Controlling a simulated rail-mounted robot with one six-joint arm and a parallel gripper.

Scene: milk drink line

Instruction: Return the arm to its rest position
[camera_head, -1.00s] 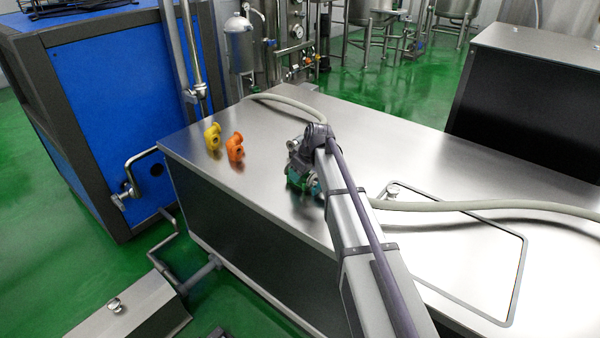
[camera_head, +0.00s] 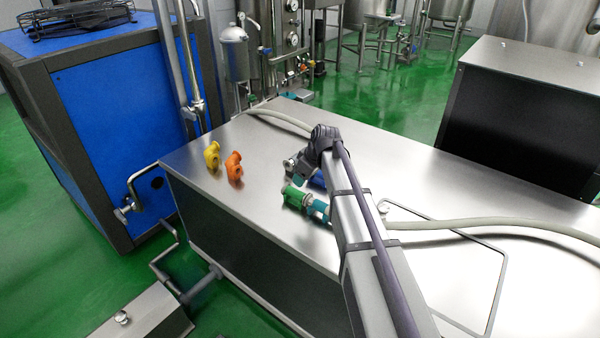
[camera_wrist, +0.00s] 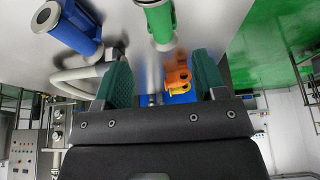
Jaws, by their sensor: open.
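My gripper (camera_wrist: 162,76) shows two dark green fingers spread apart with nothing between them in the wrist view. In the head view, the end of my arm hangs over the steel table and hides most of the gripper. A green pipe fitting (camera_head: 295,195) lies on the table just below the arm's end, and also shows at the top of the wrist view (camera_wrist: 156,20). A blue fitting (camera_head: 318,180) lies behind it, partly hidden by my arm; it also shows in the wrist view (camera_wrist: 75,25).
An orange fitting (camera_head: 234,167) and a yellow fitting (camera_head: 212,155) stand near the table's left end. A pale hose (camera_head: 480,226) crosses the steel table top (camera_head: 400,165). A blue machine (camera_head: 110,110) stands left. The table's back right is clear.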

